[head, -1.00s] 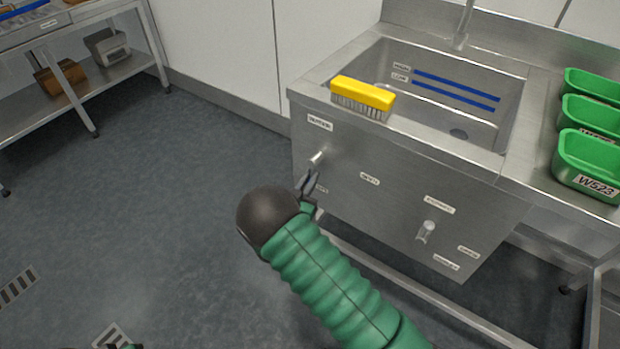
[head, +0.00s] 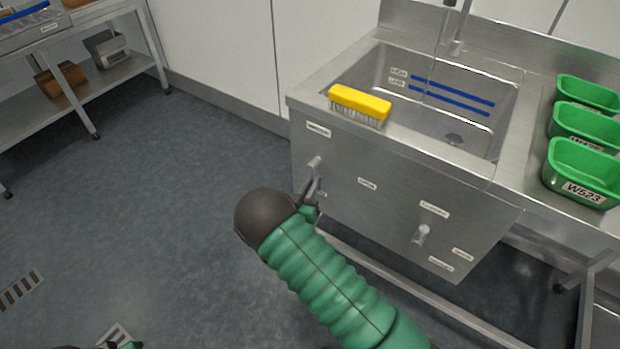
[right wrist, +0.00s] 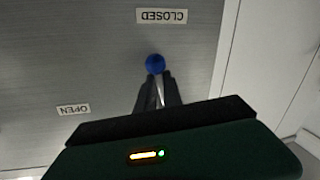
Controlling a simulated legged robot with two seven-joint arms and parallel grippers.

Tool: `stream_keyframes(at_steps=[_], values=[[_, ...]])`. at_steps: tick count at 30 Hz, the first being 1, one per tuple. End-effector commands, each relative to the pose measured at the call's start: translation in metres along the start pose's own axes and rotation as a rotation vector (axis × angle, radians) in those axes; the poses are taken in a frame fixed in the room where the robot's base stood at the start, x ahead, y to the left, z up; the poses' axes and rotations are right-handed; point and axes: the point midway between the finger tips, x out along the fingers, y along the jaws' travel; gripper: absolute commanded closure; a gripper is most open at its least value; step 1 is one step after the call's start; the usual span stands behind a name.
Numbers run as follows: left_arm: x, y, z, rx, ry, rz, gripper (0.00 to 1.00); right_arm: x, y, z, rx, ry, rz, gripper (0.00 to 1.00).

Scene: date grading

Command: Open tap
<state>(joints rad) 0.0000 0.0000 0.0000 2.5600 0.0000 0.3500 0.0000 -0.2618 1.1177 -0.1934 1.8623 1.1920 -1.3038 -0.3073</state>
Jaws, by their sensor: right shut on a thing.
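The tap lever (head: 314,163) sticks out of the left part of the sink's steel front panel (head: 375,215). My right gripper (head: 315,186) is at this lever, shut on it. In the right wrist view the fingers (right wrist: 157,92) close around the metal lever, behind its round blue end (right wrist: 155,63). A CLOSED label (right wrist: 161,16) and an OPEN label (right wrist: 73,109) are on the panel near it. A thin pale vertical line shows below the spout over the basin; I cannot tell whether it is water. Only a sliver of my left gripper (head: 128,345) shows at the bottom edge.
A second lever (head: 421,234) is further right on the panel. A yellow brush (head: 360,102) lies on the front rim of the sink (head: 405,128). Green crates (head: 583,170) stand on the right counter. The floor to the left is clear up to a shelf (head: 100,72).

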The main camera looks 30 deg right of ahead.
Motion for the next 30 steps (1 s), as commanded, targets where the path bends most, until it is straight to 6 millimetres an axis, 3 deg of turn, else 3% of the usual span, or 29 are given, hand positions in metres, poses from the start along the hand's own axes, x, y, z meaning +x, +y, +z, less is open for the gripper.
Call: stream_keyframes(at_steps=[1,9,30], values=[[-0.013,0.0,-0.003,0.0,0.0,0.0,0.52,-0.002,0.002,-0.006,-0.04,-0.01,-0.005,1.0],[-0.046,0.0,-0.011,0.0,0.0,0.0,0.52,-0.004,0.015,-0.01,-0.288,-0.058,-0.005,1.0],[-0.114,0.0,-0.027,0.0,0.0,0.0,0.52,-0.009,0.039,-0.029,-0.936,-0.185,-0.006,1.0]])
